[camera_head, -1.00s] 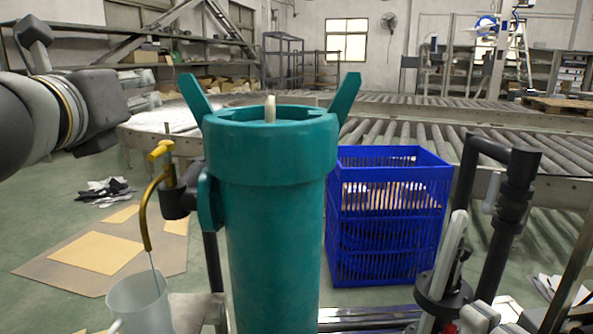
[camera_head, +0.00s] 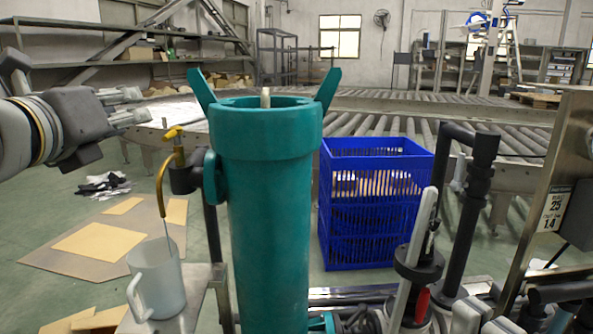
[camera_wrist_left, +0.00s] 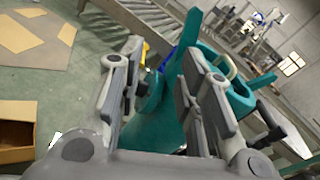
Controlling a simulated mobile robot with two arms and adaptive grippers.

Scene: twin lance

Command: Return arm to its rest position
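My left gripper (camera_head: 128,107) is at the left of the head view, its fingers pointing right. It is left of the tall teal cylinder (camera_head: 265,200) and clear of it. In the left wrist view the two grey fingers (camera_wrist_left: 160,85) stand apart with nothing gripped between them, and the teal cylinder (camera_wrist_left: 155,125) shows beyond. My right gripper is not in view.
A yellow tap (camera_head: 172,133) with a curved spout is above a translucent jug (camera_head: 155,282). A blue crate (camera_head: 375,205) stands behind the cylinder. Black pipes (camera_head: 478,180) and a metal panel (camera_head: 560,160) are at right. Floor at left holds cardboard (camera_head: 95,245).

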